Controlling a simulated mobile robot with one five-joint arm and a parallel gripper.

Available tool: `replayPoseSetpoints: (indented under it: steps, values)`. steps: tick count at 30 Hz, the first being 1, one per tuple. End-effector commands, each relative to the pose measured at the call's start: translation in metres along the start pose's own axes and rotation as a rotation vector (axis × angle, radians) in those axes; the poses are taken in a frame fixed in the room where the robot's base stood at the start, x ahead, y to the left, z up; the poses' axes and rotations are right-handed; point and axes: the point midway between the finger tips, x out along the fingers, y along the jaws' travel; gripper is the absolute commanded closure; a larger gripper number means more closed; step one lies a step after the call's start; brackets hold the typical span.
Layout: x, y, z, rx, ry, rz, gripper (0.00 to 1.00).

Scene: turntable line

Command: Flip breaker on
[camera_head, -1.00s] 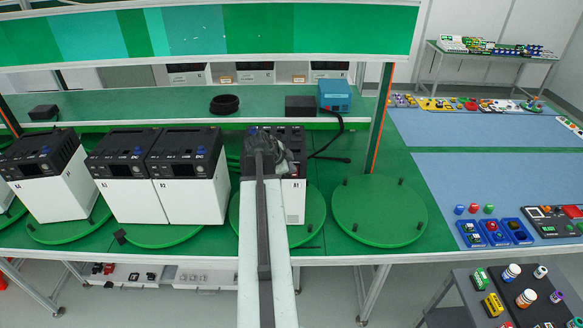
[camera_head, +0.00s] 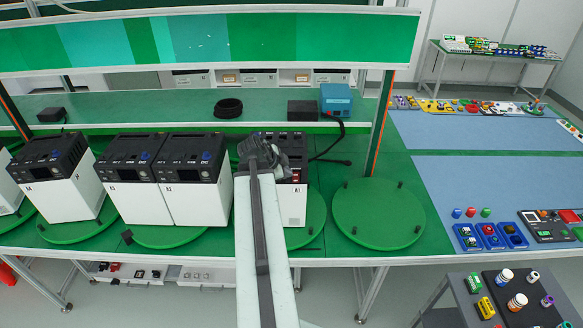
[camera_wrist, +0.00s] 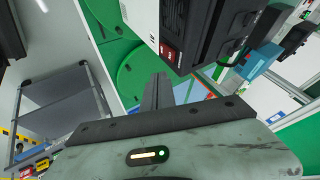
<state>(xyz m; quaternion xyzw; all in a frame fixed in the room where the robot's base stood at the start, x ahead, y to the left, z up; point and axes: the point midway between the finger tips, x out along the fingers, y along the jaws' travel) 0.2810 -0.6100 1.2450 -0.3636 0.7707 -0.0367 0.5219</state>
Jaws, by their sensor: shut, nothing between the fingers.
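A white unit with a black top (camera_head: 294,203) stands on a green turntable behind my arm, which hides its left part. Small red parts (camera_head: 297,178) show on its dark front panel. In the wrist view the same unit (camera_wrist: 145,18) fills the upper middle, with a red switch-like part (camera_wrist: 168,52) at the panel's lower edge; whether it is the breaker, and its on or off position, I cannot tell. My gripper (camera_head: 262,150) is at the left of the panel in the head view. In the wrist view my gripper (camera_wrist: 160,78) has its fingers together, empty, just below the red part and seemingly apart from it.
Similar units (camera_head: 194,200) stand in a row at the left. An empty green turntable (camera_head: 378,222) is at the right. A blue box (camera_head: 335,98) with a black cable sits on the shelf behind. A dark cart (camera_head: 470,315) with small items stands at the lower right.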

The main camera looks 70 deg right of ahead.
Motion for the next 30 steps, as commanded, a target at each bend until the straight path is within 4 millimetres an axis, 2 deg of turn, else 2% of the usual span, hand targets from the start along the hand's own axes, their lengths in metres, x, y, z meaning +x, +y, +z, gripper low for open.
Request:
replayPoseSetpoints:
  steps: [1, 3, 9, 26, 29, 30]
  values:
    - [-0.021, -0.007, -0.005, -0.001, -0.001, -0.001, 1.0]
    - [-0.032, -0.009, -0.005, -0.002, -0.001, -0.001, 1.0]
    - [-0.049, -0.012, -0.003, -0.001, 0.0, -0.001, 1.0]
    - [-0.049, -0.011, -0.001, -0.002, -0.001, -0.001, 1.0]
    - [-0.048, -0.01, 0.017, -0.019, -0.011, -0.012, 1.0]
    - [-0.047, -0.008, 0.036, -0.039, -0.022, -0.023, 1.0]
